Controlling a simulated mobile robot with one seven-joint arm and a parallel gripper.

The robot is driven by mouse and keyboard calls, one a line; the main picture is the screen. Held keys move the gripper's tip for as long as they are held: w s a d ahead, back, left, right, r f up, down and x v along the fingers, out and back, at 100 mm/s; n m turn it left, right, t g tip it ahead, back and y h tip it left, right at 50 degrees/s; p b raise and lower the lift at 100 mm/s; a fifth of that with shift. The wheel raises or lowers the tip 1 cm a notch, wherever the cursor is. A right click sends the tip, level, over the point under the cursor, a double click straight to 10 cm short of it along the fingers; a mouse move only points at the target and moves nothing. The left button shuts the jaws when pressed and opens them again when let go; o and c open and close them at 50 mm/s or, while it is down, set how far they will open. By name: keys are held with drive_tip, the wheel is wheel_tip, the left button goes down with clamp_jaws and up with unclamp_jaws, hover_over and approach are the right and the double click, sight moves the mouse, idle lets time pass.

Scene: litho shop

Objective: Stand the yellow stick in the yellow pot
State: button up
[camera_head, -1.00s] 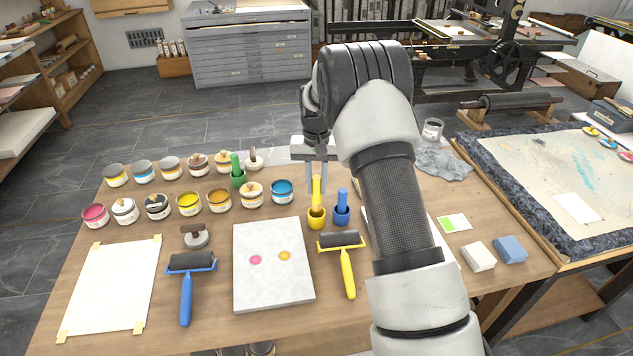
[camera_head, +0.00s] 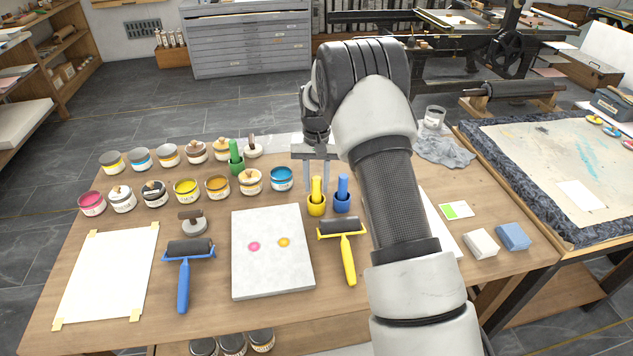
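The yellow stick (camera_head: 316,189) stands upright in the yellow pot (camera_head: 316,208), its upper part showing above the rim. Its lower end is hidden inside the pot. My gripper (camera_head: 317,186) points down at the stick, with its two fingers apart. One finger shows on each side of the stick, with a gap visible around it, so the gripper looks open. Any contact is too small to tell.
A blue pot (camera_head: 342,207) with a blue stick (camera_head: 342,186) stands close on the right. A green stick stands in a green pot (camera_head: 237,168) among several ink tins. A yellow-handled roller (camera_head: 343,239) lies in front. My forearm hides the table to the right.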

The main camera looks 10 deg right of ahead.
drive_tip(key=shift+o, duration=1)
wheel_tip(320, 180, up, 17)
drive_tip(key=p, duration=0.1)
drive_tip(key=shift+r+p, duration=0.2)
drive_tip(key=shift+p, duration=0.1)
drive_tip(key=s+r+n+t+p, duration=0.1)
drive_tip(key=s+r+p, duration=0.1)
drive_tip(key=s+r, duration=0.6)
drive_tip(key=s+r+t+p, duration=0.1)
drive_tip(key=s+r+p, duration=0.2)
drive_tip(key=s+r, duration=0.5)
drive_tip(key=s+r+t+p, duration=0.1)
drive_tip(key=s+r+p, duration=0.1)
drive_tip(key=s, duration=0.8)
drive_tip(key=s+r+n+t+p, duration=0.1)
drive_tip(key=s+r+t+p, duration=0.1)
drive_tip(key=s, duration=0.8)
drive_tip(key=shift+r+n+t, duration=0.3)
drive_tip(key=shift+r, duration=0.35)
